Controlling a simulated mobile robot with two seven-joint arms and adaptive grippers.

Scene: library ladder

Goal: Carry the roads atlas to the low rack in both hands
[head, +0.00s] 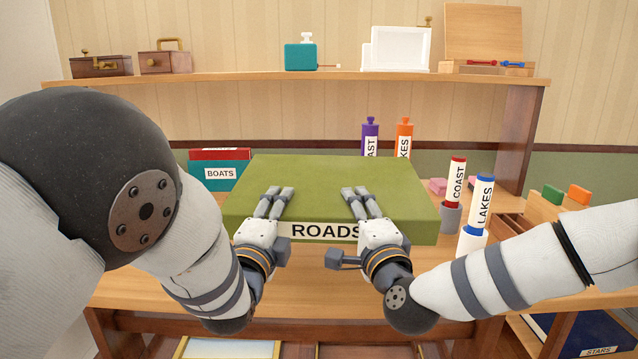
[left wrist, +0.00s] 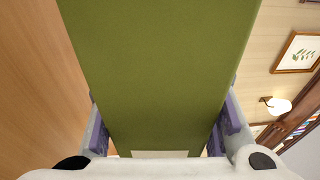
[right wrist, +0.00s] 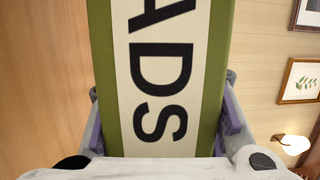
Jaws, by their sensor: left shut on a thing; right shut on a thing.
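The roads atlas (head: 325,180) is a thick green book with a white label reading ROADS on its near side. It is held flat in front of me, over the wooden desk (head: 310,285). My left gripper (head: 273,203) is shut on its near edge, left of the middle. My right gripper (head: 362,203) is shut on the same edge, right of the middle. The atlas fills the space between the fingers in the left wrist view (left wrist: 160,75) and the right wrist view (right wrist: 215,60). I cannot clearly make out the low rack.
COAST (head: 456,180) and LAKES (head: 480,200) tubes stand close on the right. A blue STARS book (head: 570,338) lies low at right.

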